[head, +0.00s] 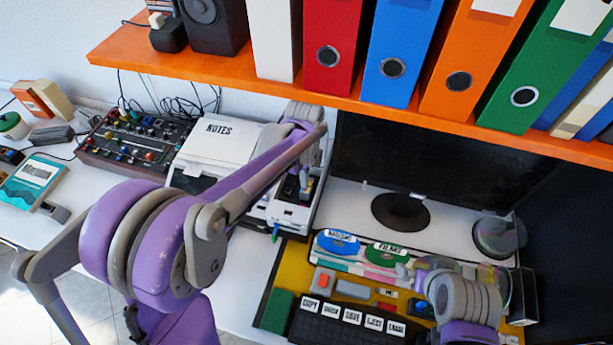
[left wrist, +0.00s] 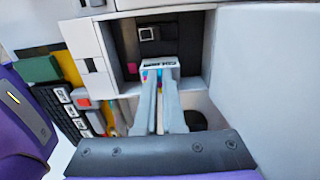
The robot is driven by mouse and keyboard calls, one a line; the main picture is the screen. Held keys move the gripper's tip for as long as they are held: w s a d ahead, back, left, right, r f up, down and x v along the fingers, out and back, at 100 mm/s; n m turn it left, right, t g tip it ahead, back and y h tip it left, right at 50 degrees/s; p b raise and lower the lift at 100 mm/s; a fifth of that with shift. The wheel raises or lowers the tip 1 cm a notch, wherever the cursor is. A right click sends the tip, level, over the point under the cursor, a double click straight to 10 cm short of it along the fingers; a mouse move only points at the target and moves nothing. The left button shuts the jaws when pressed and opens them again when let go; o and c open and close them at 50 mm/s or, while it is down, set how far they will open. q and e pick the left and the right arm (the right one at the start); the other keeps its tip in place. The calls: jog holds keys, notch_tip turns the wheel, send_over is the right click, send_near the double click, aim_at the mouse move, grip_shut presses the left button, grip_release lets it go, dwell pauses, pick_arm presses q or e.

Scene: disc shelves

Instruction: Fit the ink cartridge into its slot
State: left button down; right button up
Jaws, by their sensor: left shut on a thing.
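The ink cartridge (left wrist: 160,65) has a white labelled top and small coloured marks. In the left wrist view it sits between the fingertips of my left gripper (left wrist: 159,88), which is shut on it. The dark slot bay (left wrist: 152,38) of the printer (head: 216,146) lies right ahead of the cartridge. The cartridge is at the bay's mouth; I cannot tell how deep it is. In the head view my left gripper (head: 297,186) is over the open bay on the printer's right side, partly hidden by my arm. My right gripper (head: 408,270) is over the desk pad, its fingers unclear.
An orange shelf (head: 215,80) with binders hangs above the printer. A monitor (head: 430,165) stands to the right. A yellow desk pad (head: 270,268) with labelled keys (head: 345,325) lies in front. A mixer box (head: 135,140) stands left of the printer.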

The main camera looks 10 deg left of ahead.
pick_arm(q)
jog(key=shift+w+d, duration=0.1)
jog(key=shift+d, duration=0.05)
dwell(0.5)
jog(key=c, duration=0.9)
grip_release()
jog(key=shift+c, duration=0.2)
